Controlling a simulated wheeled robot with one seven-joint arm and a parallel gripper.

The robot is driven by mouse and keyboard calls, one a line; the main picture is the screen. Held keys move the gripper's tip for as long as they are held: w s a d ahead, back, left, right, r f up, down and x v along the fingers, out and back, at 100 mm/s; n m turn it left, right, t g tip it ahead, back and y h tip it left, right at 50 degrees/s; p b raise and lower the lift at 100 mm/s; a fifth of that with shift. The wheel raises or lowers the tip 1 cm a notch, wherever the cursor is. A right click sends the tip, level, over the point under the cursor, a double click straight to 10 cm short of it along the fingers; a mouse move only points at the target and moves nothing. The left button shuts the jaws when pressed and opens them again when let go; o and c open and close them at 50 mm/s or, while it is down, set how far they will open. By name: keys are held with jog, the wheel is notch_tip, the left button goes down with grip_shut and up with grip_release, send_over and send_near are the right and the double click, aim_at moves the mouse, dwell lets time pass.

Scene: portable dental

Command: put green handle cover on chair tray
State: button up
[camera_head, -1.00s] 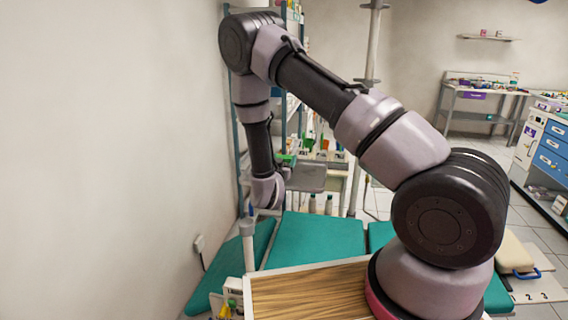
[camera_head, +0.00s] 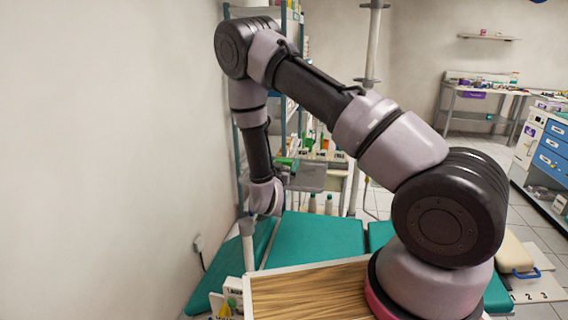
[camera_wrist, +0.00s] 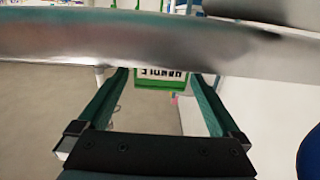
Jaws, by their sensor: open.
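A green and white item (camera_wrist: 161,79) with an upside-down "HANDLE" label shows between my fingertips in the wrist view, which fits the green handle cover. Its upper part is hidden behind a shiny grey metal edge (camera_wrist: 150,42). My gripper (camera_wrist: 159,74) is open, one finger on each side of the item. I cannot tell whether they touch it. In the head view, the grey chair tray (camera_head: 309,179) stands beyond the teal chair, and a green object (camera_head: 287,163) shows at its left rear. My gripper's fingers cannot be made out there.
The teal chair cushion (camera_head: 318,239) lies below the tray. A shelf rack (camera_head: 291,60) and a pole (camera_head: 372,45) stand behind the arm. A plain wall (camera_head: 110,150) is close on the left. A wooden-topped surface (camera_head: 308,293) is in front.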

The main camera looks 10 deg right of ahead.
jog(key=v, duration=1.1)
jog(key=s+d+r+m+g+h, duration=0.1)
jog(key=d+r+m+g+h, duration=0.2)
jog(key=d+r+g+h, duration=0.65)
jog(key=s+d+r+m+g+y, duration=0.1)
jog(key=s+d+r+g+y, duration=0.3)
jog(key=s+d+r, duration=0.25)
jog(key=s+d+r+m+g+y, duration=0.1)
jog(key=s+d+r+g+y, duration=0.35)
jog(key=s, duration=0.35)
jog(key=s+a+r+n+t+y, duration=0.2)
jog(key=s+a+r+t+y, duration=0.1)
jog(key=r, duration=0.4)
jog(key=s+a+r+n+t+y, duration=0.3)
jog(key=a+r+t+y, duration=0.1)
jog(key=r+t+y, duration=0.1)
jog(key=shift+s+a+r+t+y, duration=0.3)
jog(key=shift+s+r+y, duration=0.1)
jog(key=shift+r+y, duration=0.5)
jog(key=shift+f, duration=0.1)
